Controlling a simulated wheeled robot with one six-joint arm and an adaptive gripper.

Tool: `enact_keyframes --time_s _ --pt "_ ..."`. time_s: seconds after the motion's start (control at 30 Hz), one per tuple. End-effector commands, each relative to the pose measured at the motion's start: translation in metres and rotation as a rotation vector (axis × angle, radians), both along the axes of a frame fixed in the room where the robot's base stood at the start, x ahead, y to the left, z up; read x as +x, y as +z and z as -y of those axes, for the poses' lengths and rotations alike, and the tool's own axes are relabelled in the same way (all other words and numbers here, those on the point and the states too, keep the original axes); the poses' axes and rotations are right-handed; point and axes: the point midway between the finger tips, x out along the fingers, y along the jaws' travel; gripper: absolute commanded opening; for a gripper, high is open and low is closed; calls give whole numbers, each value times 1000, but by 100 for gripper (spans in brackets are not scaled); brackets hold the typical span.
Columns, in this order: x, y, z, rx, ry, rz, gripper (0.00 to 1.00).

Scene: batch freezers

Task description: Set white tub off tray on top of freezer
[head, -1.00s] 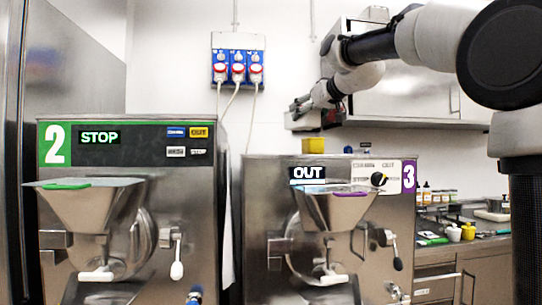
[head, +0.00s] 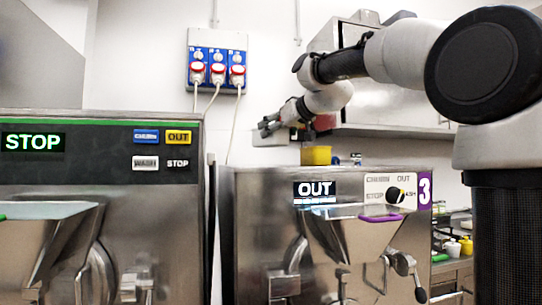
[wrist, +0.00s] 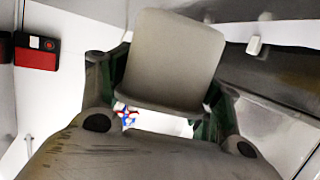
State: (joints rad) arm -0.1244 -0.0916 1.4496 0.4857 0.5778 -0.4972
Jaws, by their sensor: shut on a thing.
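My gripper (head: 270,128) is high at the centre, above and left of the yellow tub on freezer 3. In the wrist view, my gripper (wrist: 160,100) is shut on a pale, rounded-square tub (wrist: 172,58), which sits between the two fingers and looks greyish white. In the head view I cannot clearly make out the held tub. Freezer 3 (head: 250,215) stands below, with an OUT display and a purple number label. Freezer 2 (head: 100,150) is at the left with a STOP display. No tray can be made out clearly.
A yellow tub (head: 316,155) stands on top of freezer 3, with small dark-blue items beside it. A wall cabinet (head: 390,105) hangs behind my arm. Blue sockets (head: 216,67) with cables are on the wall. A side counter (head: 452,268) with small containers is at the right.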

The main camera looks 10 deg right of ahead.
Motion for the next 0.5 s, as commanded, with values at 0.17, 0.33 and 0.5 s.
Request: enact_keyframes --time_s 0.17,0.33,0.5 --pt "0 -20 0 0 0 0 27" --pt "0 -47 0 1 -1 0 27" --pt "0 -58 0 0 -1 3 27"
